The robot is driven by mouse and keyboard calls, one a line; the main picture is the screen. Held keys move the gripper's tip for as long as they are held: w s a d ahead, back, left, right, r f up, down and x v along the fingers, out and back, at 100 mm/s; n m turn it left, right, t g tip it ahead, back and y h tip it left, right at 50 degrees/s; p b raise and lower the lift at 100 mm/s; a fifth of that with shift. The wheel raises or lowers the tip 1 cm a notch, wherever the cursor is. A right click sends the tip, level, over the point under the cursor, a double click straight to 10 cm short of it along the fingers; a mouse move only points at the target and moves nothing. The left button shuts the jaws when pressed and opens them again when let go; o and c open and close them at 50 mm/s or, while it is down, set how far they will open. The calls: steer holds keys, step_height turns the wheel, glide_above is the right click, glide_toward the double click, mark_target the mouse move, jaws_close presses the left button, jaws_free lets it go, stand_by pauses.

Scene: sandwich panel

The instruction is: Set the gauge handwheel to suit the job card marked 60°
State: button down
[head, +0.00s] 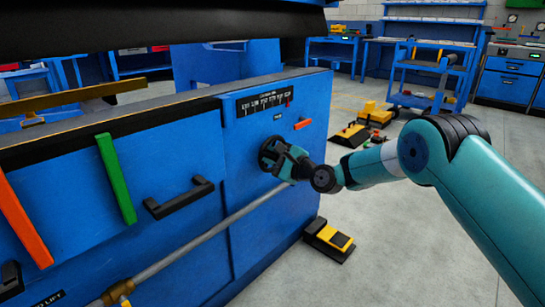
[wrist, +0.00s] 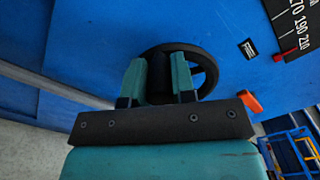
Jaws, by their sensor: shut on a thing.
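The gauge handwheel (head: 267,155) is a black wheel on the blue machine front, below the scale. In the wrist view the wheel (wrist: 206,66) shows a round rim with a hub between my fingers. My gripper (wrist: 160,80) is shut on the handwheel, with one teal finger on each side of its hub; it also shows in the head view (head: 283,160). The black gauge scale (head: 262,101) has white numbers and a red pointer (head: 289,101) near its right end. In the wrist view the scale (wrist: 293,18) shows 170, 190 and 210. No job card marked 60° is readable.
An orange lever (head: 303,124) sits right of the handwheel. A black handle (head: 179,198), a green bar (head: 115,178) and an orange bar (head: 23,217) are on the machine front. A yellow and black pedal (head: 330,239) stands on the floor.

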mark_target(265, 170)
steer(key=n, duration=0.1)
steer(key=f+n, duration=0.1)
steer(key=n, duration=0.1)
steer(key=shift+s+a+f+b, duration=0.2)
steer(key=shift+s+f+b, duration=0.1)
steer(key=shift+b, duration=0.1)
steer(key=f+n+b, duration=0.1)
steer(key=n, duration=0.1)
steer(key=shift+f+n, duration=0.2)
steer(key=shift+n, duration=0.2)
steer(key=f+n+b, duration=0.1)
steer(key=n, duration=0.1)
steer(key=shift+w+f+n, duration=0.1)
steer(key=shift+f+n, duration=0.05)
steer(key=shift+n, duration=0.25)
steer(key=n, duration=0.1)
steer(key=f+n+b, duration=0.1)
steer(key=n+b, duration=0.1)
steer(key=shift+w+d+f+n, duration=0.25)
steer(key=shift+d+f+n, duration=0.05)
steer(key=shift+f, duration=0.05)
steer(key=shift+w+d+f+n+b, duration=0.5)
steer(key=shift+n+b, duration=0.7)
steer(key=shift+n, duration=0.7)
steer(key=shift+w+d+f+n+b, duration=0.2)
steer(key=shift+w+d+n+b, duration=0.4)
steer(key=shift+n+b, duration=0.95)
steer(key=shift+w+d+f+n+b, duration=0.35)
steer(key=shift+w+n+b, duration=0.45)
steer(key=shift+n, duration=1.45)
